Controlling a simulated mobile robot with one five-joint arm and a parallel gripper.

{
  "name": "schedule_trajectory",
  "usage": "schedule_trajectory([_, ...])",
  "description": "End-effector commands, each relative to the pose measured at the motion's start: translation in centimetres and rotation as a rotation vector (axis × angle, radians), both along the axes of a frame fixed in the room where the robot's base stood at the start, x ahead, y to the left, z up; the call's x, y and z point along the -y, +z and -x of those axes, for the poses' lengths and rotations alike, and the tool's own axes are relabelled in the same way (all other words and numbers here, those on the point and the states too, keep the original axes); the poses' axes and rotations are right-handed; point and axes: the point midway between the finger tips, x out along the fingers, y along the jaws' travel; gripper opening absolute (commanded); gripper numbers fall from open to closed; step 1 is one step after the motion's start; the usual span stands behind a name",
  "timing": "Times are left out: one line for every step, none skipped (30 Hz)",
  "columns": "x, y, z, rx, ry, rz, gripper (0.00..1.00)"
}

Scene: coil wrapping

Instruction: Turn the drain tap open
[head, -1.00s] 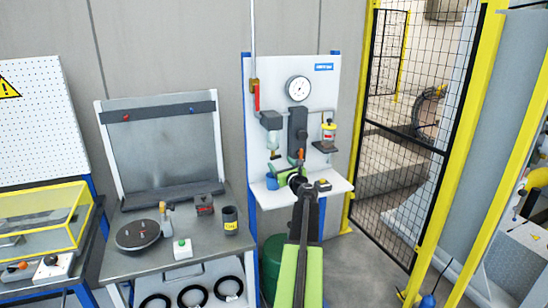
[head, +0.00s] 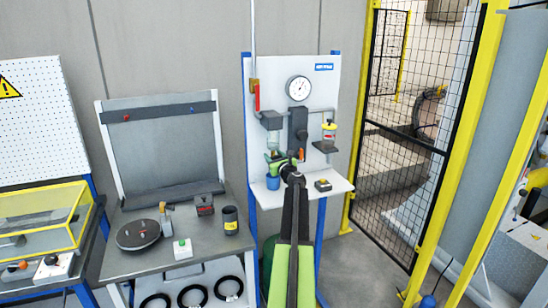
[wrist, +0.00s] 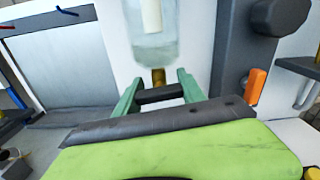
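The drain tap is a brass stub (wrist: 158,77) under a clear bowl (wrist: 152,32) in the wrist view. A dark bar (wrist: 160,94) lies just below the stub; I cannot tell whether it is the tap's handle. My gripper (wrist: 159,78) has its two green fingers standing apart, one on each side of the stub and bar. I cannot tell whether the fingers touch the bar. In the head view the clear bowl (head: 273,141) hangs at the panel's left, and my gripper (head: 284,163) is just below it. The tap is too small to make out there.
A blue cup (head: 272,183) stands on the white shelf (head: 336,186), below and left of my gripper. An orange handle (wrist: 256,86) hangs close to the right. A gauge (head: 298,89), a red lever (head: 257,96) and a yellow-capped unit (head: 329,134) are on the panel.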

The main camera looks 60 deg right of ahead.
Motion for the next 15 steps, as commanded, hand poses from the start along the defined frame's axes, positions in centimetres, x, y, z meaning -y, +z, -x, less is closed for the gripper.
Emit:
schedule_trajectory([0.03, 0.01, 0.03, 0.000, -0.001, 0.000, 0.34])
schedule_trajectory([0.03, 0.00, 0.05, 0.000, -0.001, 0.000, 0.30])
schedule_trajectory([0.04, 0.00, 0.05, 0.000, -0.001, 0.000, 0.25])
schedule_trajectory([0.03, 0.00, 0.06, 0.000, -0.001, 0.000, 0.21])
schedule_trajectory([0.04, 0.00, 0.07, 0.000, -0.001, 0.000, 0.17])
schedule_trajectory([0.05, 0.00, 0.07, 0.000, -0.001, 0.000, 0.12])
schedule_trajectory([0.04, 0.00, 0.08, 0.000, -0.001, 0.000, 0.08])
schedule_trajectory([0.05, 0.00, 0.09, 0.000, -0.001, 0.000, 0.07])
schedule_trajectory([0.06, 0.00, 0.09, -0.003, -0.001, 0.005, 0.07])
schedule_trajectory([0.07, 0.01, 0.10, -0.011, -0.001, 0.015, 0.07])
schedule_trajectory([0.08, 0.01, 0.11, -0.023, -0.001, 0.031, 0.07])
schedule_trajectory([0.10, 0.01, 0.14, -0.045, -0.002, 0.062, 0.07])
schedule_trajectory([0.11, 0.01, 0.15, -0.065, -0.002, 0.089, 0.07])
schedule_trajectory([0.14, 0.02, 0.16, -0.084, -0.002, 0.114, 0.07])
schedule_trajectory([0.15, 0.02, 0.18, -0.108, -0.002, 0.145, 0.07])
